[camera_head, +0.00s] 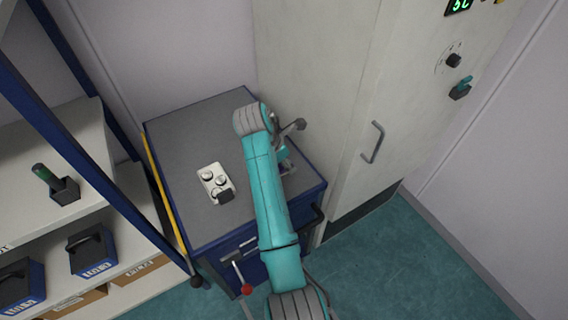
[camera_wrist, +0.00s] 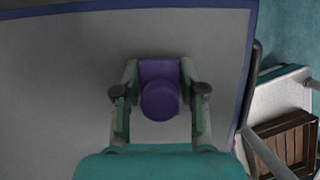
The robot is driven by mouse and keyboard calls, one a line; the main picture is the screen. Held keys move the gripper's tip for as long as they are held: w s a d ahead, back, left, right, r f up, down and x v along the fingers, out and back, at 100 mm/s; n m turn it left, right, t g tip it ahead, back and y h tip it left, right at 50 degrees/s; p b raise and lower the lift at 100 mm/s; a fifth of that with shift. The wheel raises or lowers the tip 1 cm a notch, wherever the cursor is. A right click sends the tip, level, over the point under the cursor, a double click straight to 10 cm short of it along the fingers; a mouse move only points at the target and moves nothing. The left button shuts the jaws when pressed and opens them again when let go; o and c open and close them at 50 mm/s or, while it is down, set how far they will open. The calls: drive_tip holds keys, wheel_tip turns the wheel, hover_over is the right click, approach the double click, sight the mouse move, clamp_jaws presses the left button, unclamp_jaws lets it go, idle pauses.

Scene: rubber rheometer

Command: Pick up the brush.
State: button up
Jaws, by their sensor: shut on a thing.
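The brush (camera_wrist: 160,98) is a purple piece with a round knob and a squarer block behind it, seen end-on in the wrist view. My gripper (camera_wrist: 160,72) is shut on it, with one finger on each side. The brush is over the grey top of the blue cart; whether it touches the top, I cannot tell. In the head view my turquoise arm reaches over the cart and hides the brush and most of my gripper.
The blue cart (camera_head: 190,122) has a small white device with knobs (camera_head: 215,183) left of my arm. A tall pale cabinet (camera_head: 330,80) stands close on the right. A shelf (camera_head: 40,140) stands left. A wooden crate (camera_wrist: 288,143) shows at lower right in the wrist view.

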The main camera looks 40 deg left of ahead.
wheel_tip(320, 180, up, 10)
idle(0.5)
